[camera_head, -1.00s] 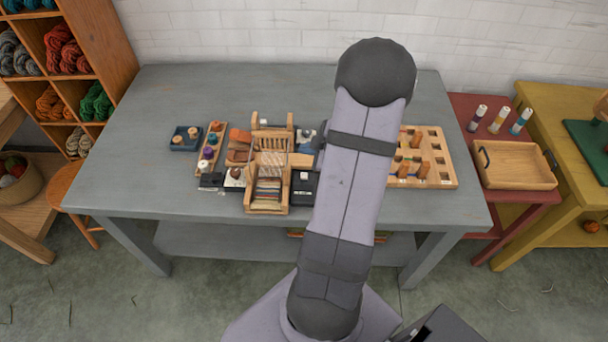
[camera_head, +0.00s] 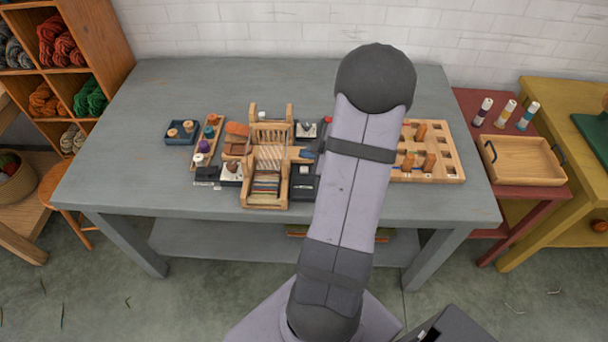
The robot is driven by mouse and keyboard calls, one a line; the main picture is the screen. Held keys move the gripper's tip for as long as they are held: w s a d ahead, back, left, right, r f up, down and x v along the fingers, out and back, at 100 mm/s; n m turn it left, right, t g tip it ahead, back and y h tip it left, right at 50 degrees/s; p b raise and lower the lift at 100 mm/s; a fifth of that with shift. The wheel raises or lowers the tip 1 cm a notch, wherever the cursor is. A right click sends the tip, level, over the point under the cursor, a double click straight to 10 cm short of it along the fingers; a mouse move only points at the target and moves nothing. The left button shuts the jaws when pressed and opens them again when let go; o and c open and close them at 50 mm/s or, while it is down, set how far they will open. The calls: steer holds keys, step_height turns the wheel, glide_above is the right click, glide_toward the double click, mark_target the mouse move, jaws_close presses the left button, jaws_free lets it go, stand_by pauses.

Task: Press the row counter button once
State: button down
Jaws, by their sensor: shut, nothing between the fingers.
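A small black box (camera_head: 304,186) with a pale button-like top (camera_head: 304,170) stands just right of the wooden loom's front; it may be the row counter, but its markings are too small to read. A small white-topped block with a dark knob (camera_head: 231,172) stands left of the loom, and a pale device (camera_head: 306,129) stands behind on the right. I cannot tell for certain which is the counter. My raised arm crosses the right half of the table and hides what lies behind it.
The wooden loom (camera_head: 265,200) stands mid-table among small trays and spools. A wooden pegboard (camera_head: 447,153) lies right of my arm. A blue tray (camera_head: 170,139) lies at the left. The table's left and back (camera_head: 200,85) are clear. A red side table holds a wooden tray (camera_head: 545,181).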

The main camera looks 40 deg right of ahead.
mark_target(307, 171)
steer(key=shift+f+b, duration=1)
steer(key=shift+f, duration=0.75)
steer(key=shift+f, duration=0.2)
stand_by(0.6)
steer(key=shift+f, duration=0.25)
steer(key=shift+f+b, duration=0.45)
steer(key=shift+b, duration=0.1)
stand_by(0.7)
steer(key=shift+r, duration=0.1)
stand_by(0.4)
steer(key=shift+r+p, duration=0.8)
steer(key=shift+p, duration=0.25)
step_height(307, 171, up, 5)
steer(key=p, duration=0.5)
